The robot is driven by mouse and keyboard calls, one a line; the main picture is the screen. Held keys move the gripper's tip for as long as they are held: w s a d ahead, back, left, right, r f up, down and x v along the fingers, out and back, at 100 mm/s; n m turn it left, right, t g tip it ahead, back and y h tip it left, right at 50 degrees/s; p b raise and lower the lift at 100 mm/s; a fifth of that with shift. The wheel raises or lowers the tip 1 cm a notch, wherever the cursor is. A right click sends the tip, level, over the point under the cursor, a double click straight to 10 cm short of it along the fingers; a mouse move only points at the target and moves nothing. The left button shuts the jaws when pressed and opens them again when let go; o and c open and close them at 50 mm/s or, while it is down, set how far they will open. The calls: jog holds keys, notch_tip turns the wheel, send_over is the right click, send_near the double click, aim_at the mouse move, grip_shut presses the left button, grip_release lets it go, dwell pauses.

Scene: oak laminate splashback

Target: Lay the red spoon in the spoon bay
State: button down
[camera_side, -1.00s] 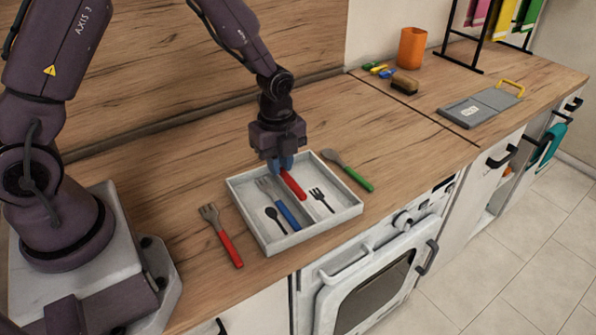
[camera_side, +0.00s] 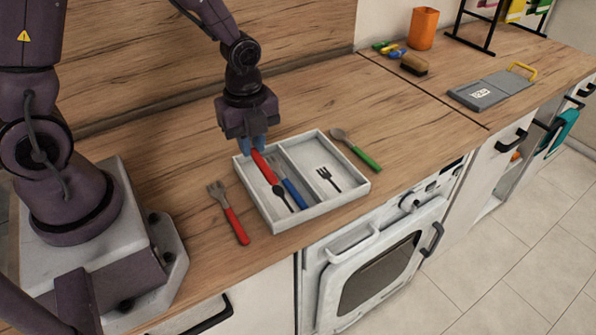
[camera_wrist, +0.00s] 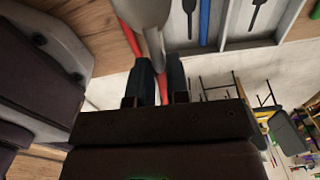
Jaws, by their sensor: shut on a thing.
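The red spoon (camera_side: 262,164) hangs from my gripper (camera_side: 255,150), its handle between the two blue fingertips, over the left bay near the tray's back left. In the wrist view its grey bowl (camera_wrist: 145,10) extends beyond the fingers (camera_wrist: 162,82). The white tray (camera_side: 327,207) has two bays. The left one, the spoon bay (camera_side: 303,211), has a black spoon mark (camera_side: 284,199); the right one has a black fork mark (camera_side: 327,178). A blue fork (camera_side: 293,193) lies in the spoon bay. I cannot tell whether the red spoon touches the tray.
A red-handled fork (camera_side: 234,222) lies on the counter left of the tray. A green-handled spoon (camera_side: 360,153) lies just right of it. An orange cup (camera_side: 423,28), brush (camera_side: 414,64) and grey board (camera_side: 492,91) stand farther right. The counter between is clear.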

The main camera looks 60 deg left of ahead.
aim_at(265, 190)
jog(key=shift+w+a+f, duration=0.3)
jog(key=shift+w+f, duration=0.15)
jog(key=shift+f, duration=1.55)
jog(key=shift+w+a+f, duration=0.3)
jog(key=shift+w+f, duration=0.1)
jog(key=shift+f, duration=1.55)
jog(key=shift+w+a+f, duration=0.3)
jog(key=shift+w+f, duration=0.15)
jog(key=shift+f, duration=1.55)
jog(key=shift+f, duration=0.6)
jog(key=c, duration=1)
grip_release()
notch_tip(265, 190, up, 13)
jog(key=shift+d, duration=0.1)
